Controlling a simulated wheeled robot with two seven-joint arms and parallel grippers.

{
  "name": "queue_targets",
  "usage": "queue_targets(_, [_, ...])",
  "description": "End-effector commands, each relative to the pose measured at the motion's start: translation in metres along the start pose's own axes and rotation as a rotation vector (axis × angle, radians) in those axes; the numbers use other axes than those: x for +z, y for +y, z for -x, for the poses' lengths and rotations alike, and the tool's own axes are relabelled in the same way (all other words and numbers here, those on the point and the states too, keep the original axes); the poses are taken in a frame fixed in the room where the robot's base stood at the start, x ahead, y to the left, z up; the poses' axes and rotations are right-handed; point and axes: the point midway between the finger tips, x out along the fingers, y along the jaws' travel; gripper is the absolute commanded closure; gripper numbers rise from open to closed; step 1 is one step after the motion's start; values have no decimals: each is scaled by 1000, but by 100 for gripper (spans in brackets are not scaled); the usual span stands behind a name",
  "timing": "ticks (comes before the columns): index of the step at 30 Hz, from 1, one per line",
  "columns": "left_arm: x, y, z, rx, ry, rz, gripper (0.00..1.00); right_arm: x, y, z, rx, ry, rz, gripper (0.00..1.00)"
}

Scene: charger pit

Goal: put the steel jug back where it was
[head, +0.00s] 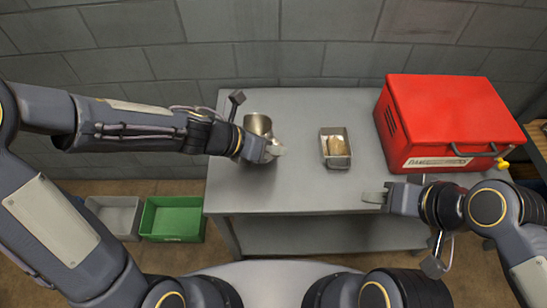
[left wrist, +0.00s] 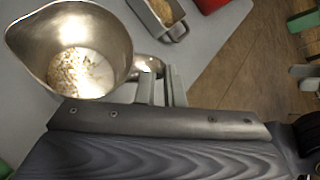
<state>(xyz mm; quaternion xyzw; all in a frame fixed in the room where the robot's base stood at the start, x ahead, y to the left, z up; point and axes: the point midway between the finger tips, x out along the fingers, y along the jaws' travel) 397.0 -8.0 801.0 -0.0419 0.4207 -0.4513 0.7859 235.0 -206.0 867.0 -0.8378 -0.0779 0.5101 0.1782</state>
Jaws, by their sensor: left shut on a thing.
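The steel jug (head: 258,124) is over the back left part of the grey table (head: 300,186). It looks upright, and I cannot tell whether its base touches the tabletop. In the left wrist view the open jug (left wrist: 72,32) shows a pouring lip and some pale brown grains on its bottom. My left gripper (head: 272,152) is shut on the jug's handle at its right side; the fingers (left wrist: 162,88) partly hide the handle. My right gripper (head: 376,196) is over the table's front right edge, apart from the jug, and its finger gap is not clear.
A small metal tin (head: 337,160) holding a tan lump stands mid-table. A red box (head: 450,118) with a dark handle fills the table's right side. A green bin (head: 172,220) and a grey bin (head: 116,216) stand on the floor at left. The table's front left is clear.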

Motion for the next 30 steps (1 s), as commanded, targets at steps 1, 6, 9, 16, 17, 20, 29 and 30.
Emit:
queue_targets(1, [0,4,-4,-1,-1,0,100,1,1,-2,0,0,0,64])
queue_targets(6, [0,11,-10,-1,0,0,100,2,2,-4,0,0,0,64])
queue_targets(9, [-6,21,-21,-1,0,1,100,6,5,-12,0,1,0,64])
queue_targets(16, [-20,30,-34,0,-2,-1,100,11,10,-22,0,0,0,64])
queue_targets(17, [-19,30,-33,0,-2,-1,100,11,10,-21,0,0,0,64])
queue_targets(20, [-19,29,-33,0,-1,-1,100,10,10,-21,0,0,0,64])
queue_targets(29, [-20,30,-34,0,0,0,71,11,10,-22,0,1,0,64])
queue_targets(30, [-20,30,-34,0,0,0,70,11,10,-22,0,1,0,64])
